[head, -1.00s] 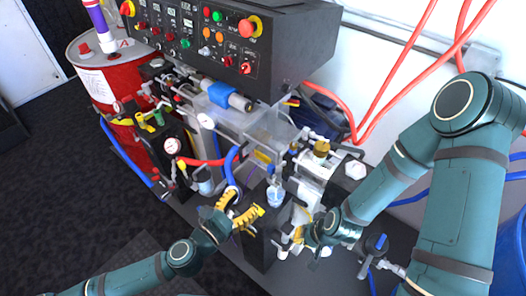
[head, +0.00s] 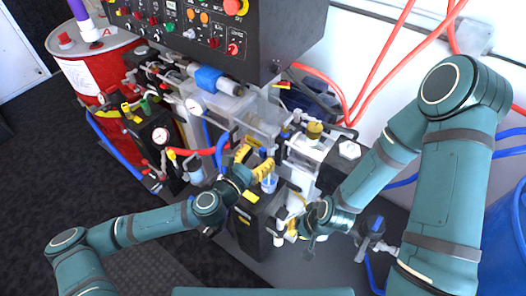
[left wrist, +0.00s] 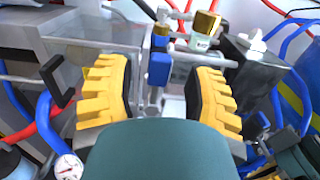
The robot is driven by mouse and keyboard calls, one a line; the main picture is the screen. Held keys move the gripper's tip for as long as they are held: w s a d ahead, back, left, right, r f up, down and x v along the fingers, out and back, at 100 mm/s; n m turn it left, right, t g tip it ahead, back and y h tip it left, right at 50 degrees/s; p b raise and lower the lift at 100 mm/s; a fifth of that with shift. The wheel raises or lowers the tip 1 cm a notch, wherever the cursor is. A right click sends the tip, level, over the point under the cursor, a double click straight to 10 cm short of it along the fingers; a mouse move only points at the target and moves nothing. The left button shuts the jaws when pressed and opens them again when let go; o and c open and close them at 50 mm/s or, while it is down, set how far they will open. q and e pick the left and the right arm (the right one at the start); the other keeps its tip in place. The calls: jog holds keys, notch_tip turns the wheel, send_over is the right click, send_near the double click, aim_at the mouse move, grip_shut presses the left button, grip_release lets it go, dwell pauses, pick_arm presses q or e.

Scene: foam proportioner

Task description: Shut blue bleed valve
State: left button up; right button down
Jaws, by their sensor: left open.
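A small blue valve handle (left wrist: 160,68) stands upright on a metal fitting in the left wrist view. I take it for the bleed valve. It lies between the two yellow fingers of my left gripper (left wrist: 160,88), a little beyond them, with no contact seen. In the head view my left gripper (head: 254,161) is open at the front of the machine, just above a clear cup with blue in it (head: 269,184). My right gripper (head: 297,228) is lower and to the right, by the machine's front. Its fingers are partly hidden, so its jaw state is unclear.
A black control panel (head: 215,35) overhangs the machine. A clear tank (head: 262,115), a brass-capped fitting (head: 315,130) and blue and red hoses crowd the left gripper. A red drum (head: 95,75) stands at left. The dark floor at lower left is clear.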

pick_arm(q)
jog(key=shift+x, duration=1.2)
jog(key=shift+a, duration=0.1)
grip_shut()
